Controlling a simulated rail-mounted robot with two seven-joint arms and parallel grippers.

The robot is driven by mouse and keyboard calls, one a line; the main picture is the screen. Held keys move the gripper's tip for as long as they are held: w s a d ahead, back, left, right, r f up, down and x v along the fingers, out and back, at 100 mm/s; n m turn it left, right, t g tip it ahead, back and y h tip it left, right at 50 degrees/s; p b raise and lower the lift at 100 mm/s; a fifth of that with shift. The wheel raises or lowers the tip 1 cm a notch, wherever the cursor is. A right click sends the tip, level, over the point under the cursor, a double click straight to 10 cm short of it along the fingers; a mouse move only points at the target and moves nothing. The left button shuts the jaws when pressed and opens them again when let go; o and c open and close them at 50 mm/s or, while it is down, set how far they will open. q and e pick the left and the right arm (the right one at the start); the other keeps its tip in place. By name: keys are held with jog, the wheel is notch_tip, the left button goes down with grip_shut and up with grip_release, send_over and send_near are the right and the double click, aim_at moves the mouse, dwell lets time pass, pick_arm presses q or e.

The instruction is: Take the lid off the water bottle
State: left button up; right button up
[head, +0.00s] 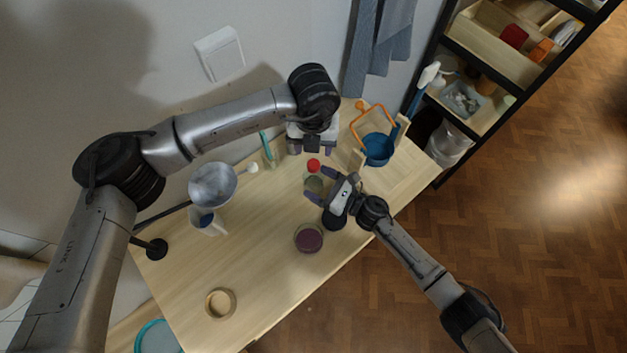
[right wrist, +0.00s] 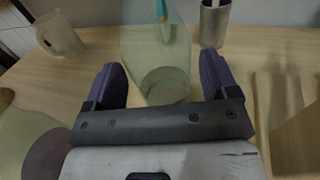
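The water bottle (head: 314,185) stands upright on the wooden table, with clear greenish walls and a red lid (head: 313,165) on top. In the right wrist view its see-through body (right wrist: 157,60) shows ahead, between the fingers; the lid is out of that view. My right gripper (head: 320,184) is open beside the bottle, with its fingers pointing at the body, and nothing looks clamped. In the right wrist view the right gripper (right wrist: 160,80) has its purple fingers wide apart. My left gripper (head: 311,151) is open and empty, just behind the lid in the picture.
A jar of dark glaze (head: 308,238) stands nearer. The table's middle left is clear.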

aim_at(314, 164)
jog(key=c, duration=1.2)
pick_arm(q)
jog(key=shift+m, duration=0.3)
pick_arm(e)
grip_shut()
pick_arm(q)
jog(key=m, duration=1.1)
jog(key=shift+m, duration=0.4)
jog(key=m, duration=1.1)
jog(key=shift+m, duration=0.4)
jog(key=m, duration=0.5)
jog(key=shift+m, duration=0.4)
jog(key=m, duration=1)
jog(key=shift+m, duration=0.3)
jog(key=shift+f, duration=4)
